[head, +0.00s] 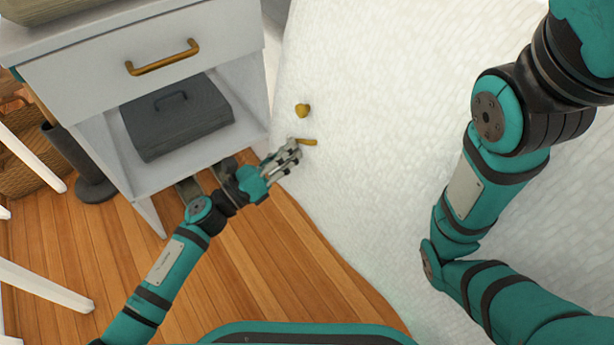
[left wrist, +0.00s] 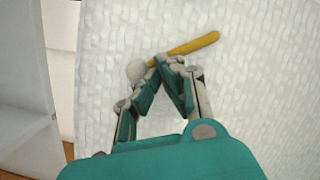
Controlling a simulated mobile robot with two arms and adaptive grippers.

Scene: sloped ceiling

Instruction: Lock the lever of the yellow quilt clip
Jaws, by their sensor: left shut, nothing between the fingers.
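A slim yellow lever (head: 308,142) lies against the white quilt (head: 350,90), just past the tips of my left gripper (head: 292,147). In the left wrist view the lever (left wrist: 190,47) slants up to the right, and its lower left end is beside the fingertips (left wrist: 168,62). I cannot tell whether they touch it. The left fingers are shut with nothing between them. My right gripper is out of view.
A white nightstand (head: 110,60) with a brass handle (head: 163,57) stands left of the bed, with a dark grey case (head: 178,117) on its shelf. Wooden floor (head: 250,270) lies between. My right arm extends over the bed at right.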

